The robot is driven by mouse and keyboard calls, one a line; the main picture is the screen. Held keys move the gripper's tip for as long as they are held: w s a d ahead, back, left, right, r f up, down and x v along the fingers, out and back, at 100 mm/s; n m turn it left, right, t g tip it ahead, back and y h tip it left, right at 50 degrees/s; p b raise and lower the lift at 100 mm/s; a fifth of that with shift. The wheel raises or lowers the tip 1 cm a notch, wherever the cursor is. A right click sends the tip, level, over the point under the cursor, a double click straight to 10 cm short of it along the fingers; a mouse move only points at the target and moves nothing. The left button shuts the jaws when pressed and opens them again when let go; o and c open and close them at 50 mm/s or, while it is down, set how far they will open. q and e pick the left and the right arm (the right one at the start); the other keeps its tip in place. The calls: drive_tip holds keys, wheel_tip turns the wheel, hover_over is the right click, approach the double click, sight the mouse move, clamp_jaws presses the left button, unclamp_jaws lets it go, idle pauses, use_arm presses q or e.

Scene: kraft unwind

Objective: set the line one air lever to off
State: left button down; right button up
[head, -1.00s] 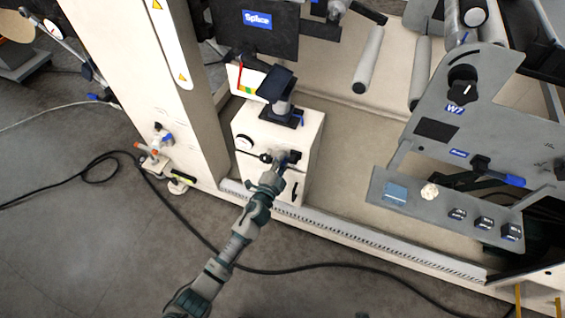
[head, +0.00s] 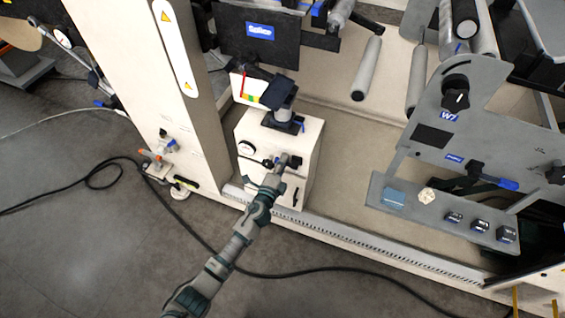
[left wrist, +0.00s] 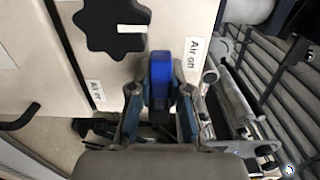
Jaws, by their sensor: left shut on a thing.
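The air lever has a blue handle (left wrist: 160,78) that shows in the left wrist view, pointing up between the fingers. My left gripper (left wrist: 160,108) is shut on this handle, with one finger on each side. A label reading "Air on" (left wrist: 193,54) is right of the handle. A second label (left wrist: 96,94), only partly readable, is on the left. In the head view my left gripper (head: 283,162) is at the front of a white cabinet (head: 285,135) and mostly hides the lever. My right gripper is not in view.
A black lobed knob (left wrist: 113,24) sits close to the handle in the left wrist view. A round gauge (head: 246,148) is on the cabinet front, and a dark device (head: 280,95) stands on top. A black hose (head: 190,220) crosses the floor.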

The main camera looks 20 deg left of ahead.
use_arm(q)
drive_tip(key=shift+s+d+f, duration=0.1)
drive_tip(key=shift+d+f, duration=0.1)
drive_tip(key=shift+f, duration=0.2)
drive_tip(key=c, duration=1.2)
unclamp_jaws()
drive_tip(key=shift+o, duration=0.6)
drive_tip(key=shift+r, duration=0.2)
drive_tip(key=shift+s+a, duration=0.1)
drive_tip(key=shift+s, duration=0.1)
drive_tip(key=s, duration=1.1)
drive_tip(key=shift+s+a, duration=0.15)
drive_tip(key=shift+s, duration=0.05)
drive_tip(key=shift+f, duration=0.1)
